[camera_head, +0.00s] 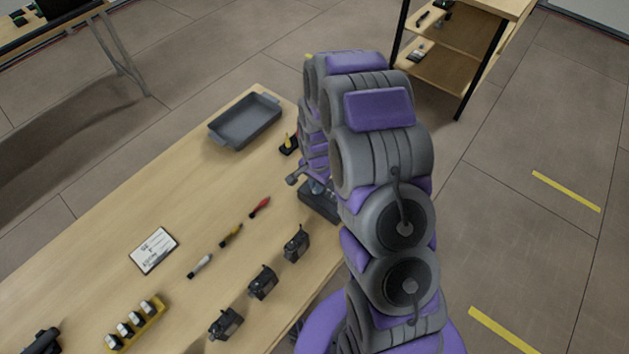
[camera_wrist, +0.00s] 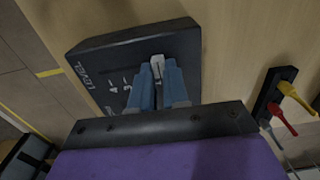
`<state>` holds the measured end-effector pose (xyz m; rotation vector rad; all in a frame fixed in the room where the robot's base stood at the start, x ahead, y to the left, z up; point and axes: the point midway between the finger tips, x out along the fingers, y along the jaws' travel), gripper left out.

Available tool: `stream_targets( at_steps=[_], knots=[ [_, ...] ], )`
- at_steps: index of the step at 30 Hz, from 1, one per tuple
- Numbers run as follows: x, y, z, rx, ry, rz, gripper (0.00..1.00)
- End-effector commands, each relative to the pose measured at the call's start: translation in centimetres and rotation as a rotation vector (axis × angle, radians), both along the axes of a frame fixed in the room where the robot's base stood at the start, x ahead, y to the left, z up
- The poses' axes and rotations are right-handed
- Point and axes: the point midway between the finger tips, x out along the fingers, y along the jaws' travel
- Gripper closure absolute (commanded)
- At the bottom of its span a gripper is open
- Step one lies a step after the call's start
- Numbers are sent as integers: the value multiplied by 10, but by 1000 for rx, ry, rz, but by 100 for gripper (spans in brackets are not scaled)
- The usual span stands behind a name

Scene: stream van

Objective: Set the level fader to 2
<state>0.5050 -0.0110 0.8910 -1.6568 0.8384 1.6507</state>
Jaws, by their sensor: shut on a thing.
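The level fader box (camera_wrist: 110,55) is a dark box with white "LEVEL" lettering and scale marks on its top, in the wrist view. In the head view, part of the box (camera_head: 318,205) shows at the table's right edge, beside my arm. The fader's pale grey knob (camera_wrist: 157,62) shows between the blue fingertips of my gripper (camera_wrist: 160,70), which is shut on it. The fingers and my gripper's body hide part of the scale.
A stand with red and yellow levers (camera_wrist: 277,108) is right of the box. On the table (camera_head: 120,225) are a grey tray (camera_head: 245,122), markers (camera_head: 230,235), several black devices (camera_head: 262,282), a white card (camera_head: 153,250) and a yellow rack (camera_head: 135,325).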

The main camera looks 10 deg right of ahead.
Motion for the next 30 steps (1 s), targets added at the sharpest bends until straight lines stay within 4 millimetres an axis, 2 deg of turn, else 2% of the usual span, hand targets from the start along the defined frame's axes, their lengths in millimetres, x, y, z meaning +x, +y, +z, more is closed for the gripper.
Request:
stream_targets(
  at_steps=[1,4,14,15,22,30],
  knots=[
    [-11,-3,0,2,15,-3,100],
    [-23,-10,-1,1,17,-3,100],
    [-27,-10,-2,-1,17,0,100],
    [-27,-10,-2,-2,16,0,82],
    [-24,-14,-2,1,13,0,60],
    [-23,-19,0,6,11,-1,60]
  ],
)
